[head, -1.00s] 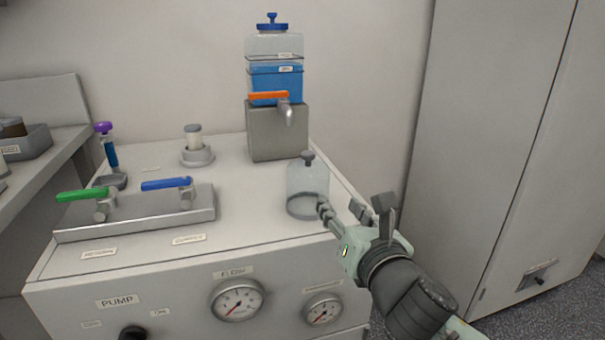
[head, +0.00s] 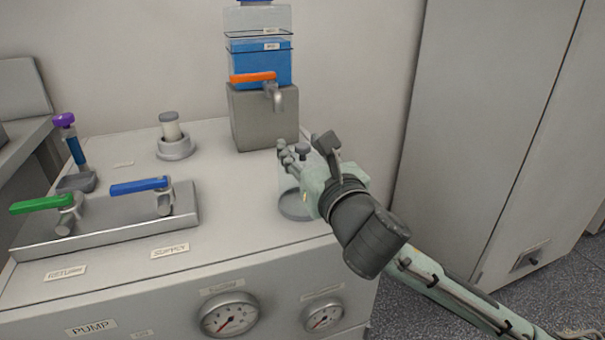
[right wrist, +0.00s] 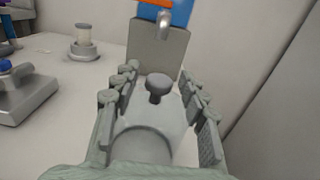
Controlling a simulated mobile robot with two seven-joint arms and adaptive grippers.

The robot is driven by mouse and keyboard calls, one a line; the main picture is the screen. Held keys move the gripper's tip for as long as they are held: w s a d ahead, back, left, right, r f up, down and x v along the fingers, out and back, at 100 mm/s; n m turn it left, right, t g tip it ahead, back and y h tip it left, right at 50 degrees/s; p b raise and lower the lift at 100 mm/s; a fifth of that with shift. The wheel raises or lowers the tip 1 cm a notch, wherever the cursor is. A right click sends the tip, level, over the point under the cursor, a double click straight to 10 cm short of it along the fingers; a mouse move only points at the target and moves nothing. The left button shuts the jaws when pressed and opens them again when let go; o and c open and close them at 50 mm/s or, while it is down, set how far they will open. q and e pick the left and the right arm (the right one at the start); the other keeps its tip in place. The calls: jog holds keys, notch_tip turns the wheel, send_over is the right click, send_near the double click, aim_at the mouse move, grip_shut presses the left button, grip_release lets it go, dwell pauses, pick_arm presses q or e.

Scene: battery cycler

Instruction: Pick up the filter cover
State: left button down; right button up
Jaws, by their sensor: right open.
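The filter cover (head: 290,192) looks like a clear dome with a dark knob on top and a grey ring at its base. It stands upright at the right end of the pump bench top, partly hidden behind my right gripper. My right gripper (head: 303,149) is open, with its fingers up at the height of the knob. In the right wrist view the knob (right wrist: 158,88) stands between the two spread rows of fingers, with a gap on both sides. My left gripper is not in view.
Behind the cover stands a grey block (head: 262,118) with an orange-handled tap and a blue liquid tank. A white filter in a round holder (head: 175,147) stands back left. A valve plate with green and blue handles (head: 110,228) lies left. A tall cabinet (head: 480,120) stands right.

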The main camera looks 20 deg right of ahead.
jog(key=w, duration=0.3)
jog(key=shift+w+a, duration=0.15)
jog(key=shift+c, duration=0.2)
grip_shut()
